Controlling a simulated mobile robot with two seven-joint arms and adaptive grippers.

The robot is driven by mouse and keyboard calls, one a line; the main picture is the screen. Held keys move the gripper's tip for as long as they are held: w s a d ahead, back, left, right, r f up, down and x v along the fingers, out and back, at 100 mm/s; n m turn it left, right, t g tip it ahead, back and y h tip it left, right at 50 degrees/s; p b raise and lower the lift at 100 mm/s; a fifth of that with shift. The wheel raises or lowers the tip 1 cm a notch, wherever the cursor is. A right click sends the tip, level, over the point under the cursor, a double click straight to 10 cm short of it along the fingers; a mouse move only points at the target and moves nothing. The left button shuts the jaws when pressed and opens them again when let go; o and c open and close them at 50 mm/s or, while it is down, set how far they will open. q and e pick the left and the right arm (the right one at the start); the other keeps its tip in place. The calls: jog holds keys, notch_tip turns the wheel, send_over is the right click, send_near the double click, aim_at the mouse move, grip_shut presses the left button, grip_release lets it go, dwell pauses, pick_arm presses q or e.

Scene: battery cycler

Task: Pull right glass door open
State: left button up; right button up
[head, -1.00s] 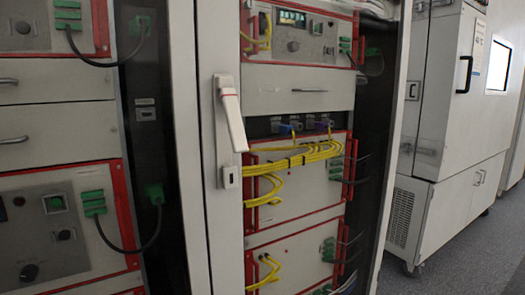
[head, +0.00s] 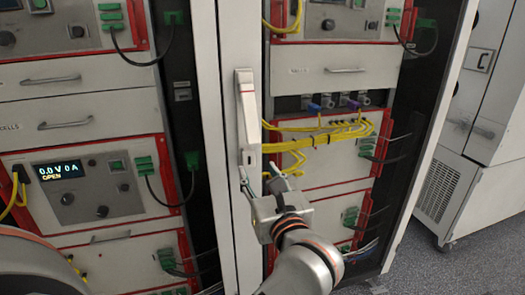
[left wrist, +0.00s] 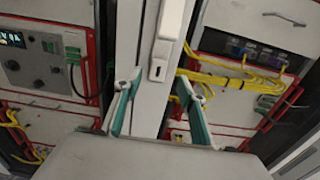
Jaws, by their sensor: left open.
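The right glass door (head: 247,215) has a white frame, and cabling shows through its pane. It looks shut against the cabinet. Its long white lever handle (head: 246,105) stands nearly upright on the left stile, with a small lock plate below. My left gripper (head: 257,178) is open, just below the handle's lower end. In the left wrist view, the green-padded fingers of my left gripper (left wrist: 157,92) spread on both sides of the door stile. The handle (left wrist: 170,20) and lock plate (left wrist: 159,69) lie beyond the fingertips. I see no grip on the handle. My right gripper is out of view.
Behind the right pane are red-framed units with yellow cables (head: 330,132). The left cabinet holds similar units, one with a lit display (head: 60,170). A large white chamber (head: 470,195) stands at right. Grey floor (head: 450,275) is clear in front of it.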

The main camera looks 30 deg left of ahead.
aim_at(249, 157)
pick_arm(q)
jog(key=x, duration=0.7)
jog(key=shift+w+a+f, duration=0.1)
jog(key=shift+w+a, duration=0.1)
jog(key=shift+a, duration=0.1)
grip_shut()
